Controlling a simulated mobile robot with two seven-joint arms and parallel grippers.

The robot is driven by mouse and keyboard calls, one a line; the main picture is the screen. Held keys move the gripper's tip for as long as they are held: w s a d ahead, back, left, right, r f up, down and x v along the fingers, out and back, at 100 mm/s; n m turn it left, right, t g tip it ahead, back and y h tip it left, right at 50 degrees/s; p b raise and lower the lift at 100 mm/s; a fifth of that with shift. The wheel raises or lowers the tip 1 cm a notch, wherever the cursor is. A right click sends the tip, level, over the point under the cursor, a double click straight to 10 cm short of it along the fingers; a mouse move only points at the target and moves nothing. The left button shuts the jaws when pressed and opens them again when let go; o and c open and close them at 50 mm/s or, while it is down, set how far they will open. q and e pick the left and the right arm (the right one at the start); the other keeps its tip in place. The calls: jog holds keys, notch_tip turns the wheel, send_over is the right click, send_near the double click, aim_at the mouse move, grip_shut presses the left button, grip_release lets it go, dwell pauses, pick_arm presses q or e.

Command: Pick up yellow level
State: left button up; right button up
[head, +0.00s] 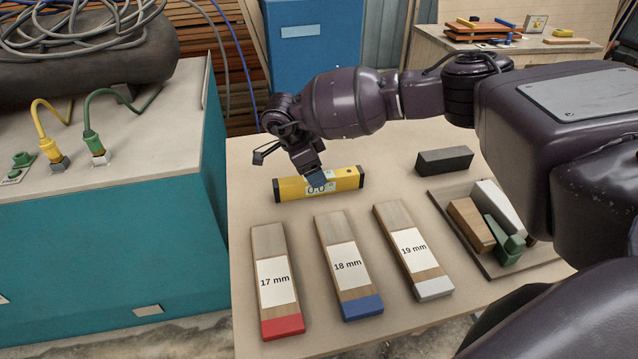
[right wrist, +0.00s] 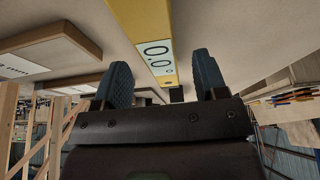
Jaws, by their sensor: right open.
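The yellow level (head: 346,180) has black end caps and a display reading 0.0. It lies on the workbench behind three labelled wooden blocks. My right gripper (head: 312,178) is at the level's middle in the head view, overlapping its top edge. In the right wrist view, my right gripper (right wrist: 162,80) has its two blue fingertips apart, with the yellow level (right wrist: 140,22) and its display showing between and beyond them. Nothing is held. I cannot tell whether a finger touches the level. My left gripper is not in view.
Wooden blocks marked 17 mm (head: 270,245), 18 mm (head: 335,228) and 19 mm (head: 396,215) lie in front. A black block (head: 444,160) is at the back right. A tray (head: 462,232) holds several pieces at right. A teal cabinet (head: 120,240) stands left.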

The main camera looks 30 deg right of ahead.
jog(key=x, duration=0.5)
jog(key=shift+r, duration=0.1)
jog(key=shift+c, duration=0.5)
jog(key=c, duration=1)
jog(key=shift+r, duration=0.1)
